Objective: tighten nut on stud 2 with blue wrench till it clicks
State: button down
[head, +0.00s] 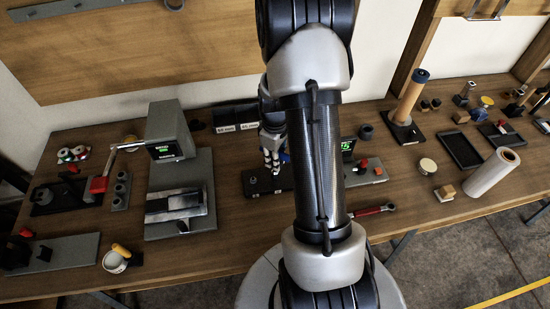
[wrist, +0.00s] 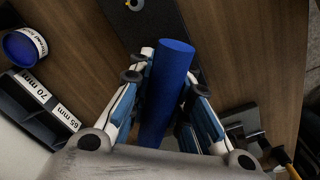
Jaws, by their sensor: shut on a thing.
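My gripper (wrist: 170,66) is shut on a thick blue cylinder, seemingly the handle of the blue wrench (wrist: 165,95); its working end is not clear. In the head view my gripper (head: 272,160) is above a dark stud plate (head: 258,184), partly hidden behind my arm. In the wrist view the dark plate (wrist: 168,22) lies beyond the blue handle, with a small bright metal stud or nut (wrist: 135,4) at the top edge. I cannot tell which stud is number 2, or whether the wrench touches a nut.
A grey press with a green display (head: 165,150) stands left. Labelled bins (head: 236,117) are behind the plate. A grey device with a green display (head: 365,172) and a red-handled wrench (head: 372,211) are right of my arm.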

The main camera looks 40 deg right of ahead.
jog(key=shift+m, duration=0.3)
jog(key=n, duration=0.3)
jog(key=shift+n, duration=0.3)
jog(key=shift+r+p, duration=1.85)
jog(key=shift+r, duration=0.7)
